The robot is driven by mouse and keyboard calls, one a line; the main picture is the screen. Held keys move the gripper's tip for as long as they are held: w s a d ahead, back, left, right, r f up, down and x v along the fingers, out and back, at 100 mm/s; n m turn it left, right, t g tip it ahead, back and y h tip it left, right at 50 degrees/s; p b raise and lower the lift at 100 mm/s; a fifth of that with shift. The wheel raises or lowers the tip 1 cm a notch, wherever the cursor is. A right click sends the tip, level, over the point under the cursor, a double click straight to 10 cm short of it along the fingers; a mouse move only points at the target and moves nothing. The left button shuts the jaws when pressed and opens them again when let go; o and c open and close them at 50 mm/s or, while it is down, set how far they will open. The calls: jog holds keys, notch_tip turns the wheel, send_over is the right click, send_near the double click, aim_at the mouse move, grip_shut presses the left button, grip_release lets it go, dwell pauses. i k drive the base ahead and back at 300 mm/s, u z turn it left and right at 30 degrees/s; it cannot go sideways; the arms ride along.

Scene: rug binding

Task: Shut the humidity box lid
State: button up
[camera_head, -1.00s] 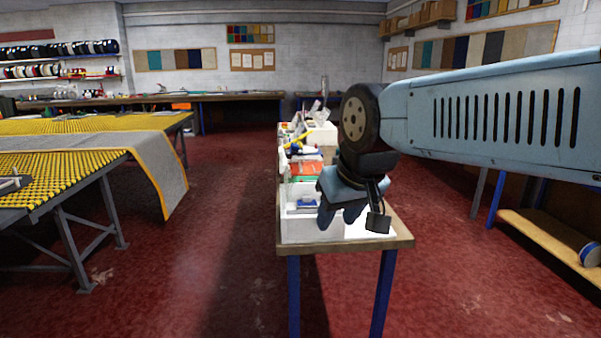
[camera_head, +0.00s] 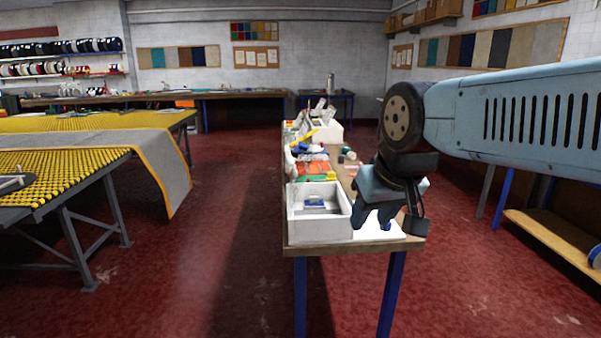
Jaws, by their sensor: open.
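A white open-topped box (camera_head: 320,228) stands at the near end of the narrow bench, with a small blue-and-white item (camera_head: 315,204) inside. I cannot tell whether it is the humidity box, and I see no clear lid on it. A second white box (camera_head: 327,131) stands farther back on the bench, with clear or grey pieces sticking up at it, too small to make out. My gripper (camera_head: 373,216) is open and empty, pointing down just right of the near box, over the bench's right side. It hides part of the bench behind it.
The bench (camera_head: 400,244) also holds an orange-red item (camera_head: 314,170), a yellow item (camera_head: 303,139) and other small things. A white patch (camera_head: 373,231) lies beside the near box. A table with yellow rollers and a grey rug (camera_head: 120,153) stands left, across clear red floor (camera_head: 235,240).

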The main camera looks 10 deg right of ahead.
aim_at(302, 145)
jog(key=z, duration=0.35)
jog(key=i, duration=1.05)
jog(key=u, duration=0.5)
